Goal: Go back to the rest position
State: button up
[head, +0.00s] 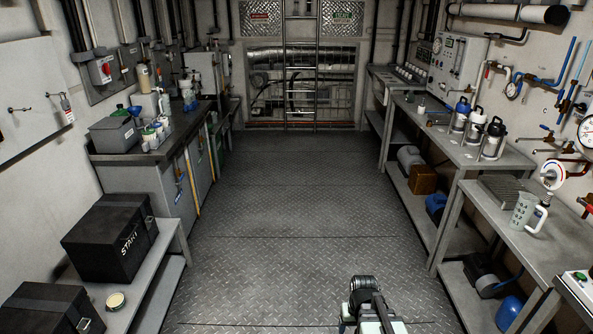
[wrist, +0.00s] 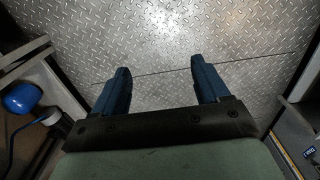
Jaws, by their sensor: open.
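My gripper shows in the wrist view (wrist: 160,88) with its two blue fingers spread apart. Nothing is between them, and only the bare diamond-plate floor (wrist: 175,40) lies beyond the fingertips. In the head view part of my arm shows at the bottom, right of centre, above the aisle floor (head: 300,220). The fingers cannot be made out in that view. No object touches my gripper in the wrist view.
A left bench (head: 130,160) holds bins and bottles. Black cases (head: 110,238) sit on a low left shelf. A right bench (head: 510,158) carries several flasks, and a nearer one (head: 560,255) a measuring jug (head: 523,211). The aisle between is clear.

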jog(key=s+f+g, duration=0.2)
jog(key=s+f, duration=0.5)
jog(key=s, duration=0.3)
jog(key=s+f+g, duration=0.2)
jog(key=s+f, duration=0.5)
jog(key=s, duration=0.3)
jog(key=s+a+f+g, duration=0.1)
jog(key=s+f+g, duration=0.2)
jog(key=s+f, duration=0.4)
jog(key=s, duration=0.3)
jog(key=shift+s, duration=0.3)
